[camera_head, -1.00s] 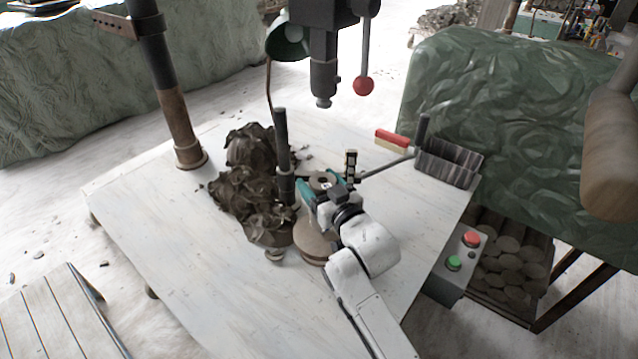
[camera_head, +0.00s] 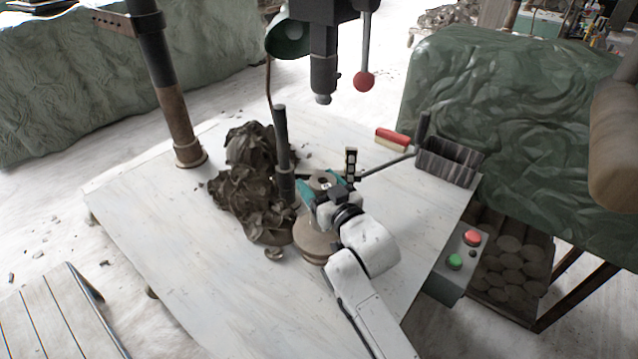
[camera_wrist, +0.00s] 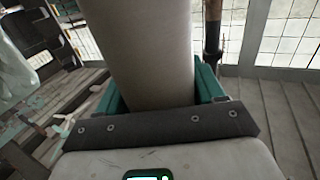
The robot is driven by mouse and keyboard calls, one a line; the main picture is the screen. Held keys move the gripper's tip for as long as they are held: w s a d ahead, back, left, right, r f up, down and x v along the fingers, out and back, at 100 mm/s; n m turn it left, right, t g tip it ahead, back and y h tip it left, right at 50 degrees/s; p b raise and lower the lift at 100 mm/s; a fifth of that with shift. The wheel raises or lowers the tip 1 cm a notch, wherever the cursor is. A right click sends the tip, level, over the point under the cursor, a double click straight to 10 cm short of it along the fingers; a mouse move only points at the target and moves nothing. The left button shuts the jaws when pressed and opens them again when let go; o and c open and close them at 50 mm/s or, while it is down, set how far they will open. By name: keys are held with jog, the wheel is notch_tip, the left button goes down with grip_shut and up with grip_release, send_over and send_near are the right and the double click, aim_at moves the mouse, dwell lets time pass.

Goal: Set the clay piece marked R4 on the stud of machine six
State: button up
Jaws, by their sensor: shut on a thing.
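My gripper (camera_head: 323,184) is shut on a brown-grey clay piece (camera_head: 320,178) with a round top and a dark centre, over the white table. In the wrist view the clay piece (camera_wrist: 150,50) is a large smooth cylinder between my teal fingers, and its far end is out of frame. A small pale mark shows near it in the head view, too small to read. Below and left of my gripper is a round brown base (camera_head: 312,240), partly hidden by my wrist. A machine spindle (camera_head: 323,80) hangs above the table. I cannot make out the stud or machine number.
Dark clay trimmings (camera_head: 245,190) are heaped left of my gripper, around an upright dark post (camera_head: 283,150). A ribbed dark box (camera_head: 447,163) and a red-and-cream block (camera_head: 392,140) are at the table's right edge. The table's left front (camera_head: 180,250) is clear.

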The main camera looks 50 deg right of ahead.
jog(key=shift+f+b, duration=1.2)
jog(key=shift+f, duration=0.1)
jog(key=o, duration=1.6)
jog(key=shift+f, duration=0.15)
jog(key=b+v, duration=0.1)
jog(key=v, duration=1)
jog(key=shift+b, duration=0.4)
